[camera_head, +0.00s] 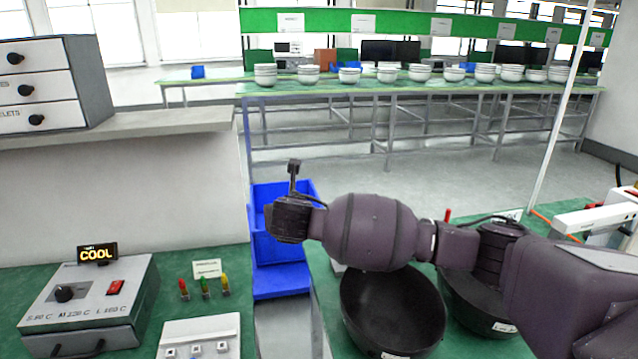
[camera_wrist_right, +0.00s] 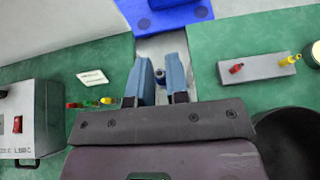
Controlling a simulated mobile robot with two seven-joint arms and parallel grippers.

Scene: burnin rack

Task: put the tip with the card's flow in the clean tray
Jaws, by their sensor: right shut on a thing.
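My right gripper (camera_wrist_right: 160,72) is shut on a small dark grey-blue thing (camera_wrist_right: 160,77), mostly hidden between its fingers. It hangs over the gap between the two green benches; in the head view my wrist hides its fingers. A grey block (camera_wrist_right: 258,68) on the right bench carries a red tip (camera_wrist_right: 237,68) and a yellow tip (camera_wrist_right: 290,60). My left gripper is out of view.
A heater box (camera_head: 90,300) with a "COOL" display (camera_head: 97,253) stands at the left. A white panel (camera_head: 200,338) with small square parts lies in front of the tips. Blue bins (camera_head: 281,284) fill the gap. Two black bowls (camera_head: 395,310) sit under my right arm.

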